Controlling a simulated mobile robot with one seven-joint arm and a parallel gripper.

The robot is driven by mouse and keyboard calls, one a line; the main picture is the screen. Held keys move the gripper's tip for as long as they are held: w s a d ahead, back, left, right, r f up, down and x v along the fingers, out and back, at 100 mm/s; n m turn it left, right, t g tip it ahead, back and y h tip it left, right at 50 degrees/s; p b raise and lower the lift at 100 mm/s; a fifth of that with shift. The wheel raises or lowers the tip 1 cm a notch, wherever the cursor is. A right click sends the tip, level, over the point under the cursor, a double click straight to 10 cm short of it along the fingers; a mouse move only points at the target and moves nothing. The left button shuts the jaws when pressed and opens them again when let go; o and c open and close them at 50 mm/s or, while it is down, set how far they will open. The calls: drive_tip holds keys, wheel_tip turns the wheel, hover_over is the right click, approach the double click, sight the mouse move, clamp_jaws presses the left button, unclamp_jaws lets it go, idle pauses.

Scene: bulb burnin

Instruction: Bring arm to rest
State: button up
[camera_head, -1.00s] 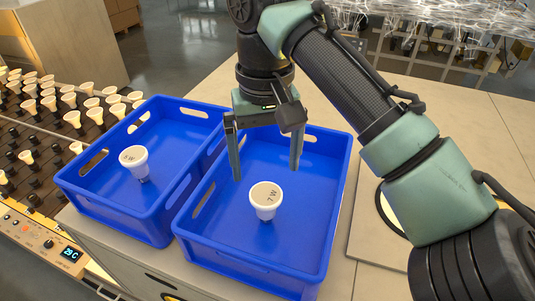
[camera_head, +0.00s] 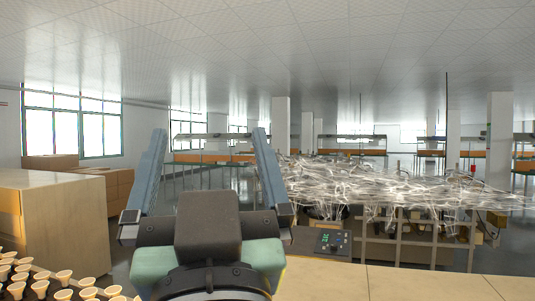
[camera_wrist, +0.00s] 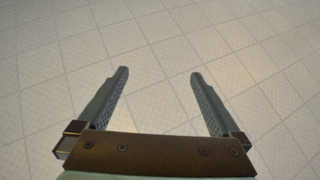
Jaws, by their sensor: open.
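My gripper (camera_head: 211,150) is raised in front of the head camera, its two fingers pointing up and spread apart. It is open with nothing between the fingers. In the wrist view my gripper (camera_wrist: 157,78) is also open and empty, with only the tiled ceiling (camera_wrist: 160,40) behind it. The blue crates and the bulbs in them are out of the head view now.
Bulbs on a rack (camera_head: 62,283) show at the lower left, beside a wooden cabinet (camera_head: 62,220). A bare tabletop (camera_head: 410,284) lies at the lower right. Behind it is a frame piled with clear wrap (camera_head: 390,185). The air around the gripper looks free.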

drive_tip(key=s+d+r+m+t+h, duration=0.1)
drive_tip(key=s+d+m+t+h, duration=0.1)
drive_tip(key=s+d+h, duration=0.2)
drive_tip(key=shift+s+d+r+h, duration=0.2)
drive_tip(key=shift+s+d+h, duration=0.2)
drive_tip(key=shift+s+h, duration=0.2)
wheel_tip(320, 180, down, 7)
drive_tip(key=b, duration=0.6)
drive_tip(key=shift+w+r, duration=0.15)
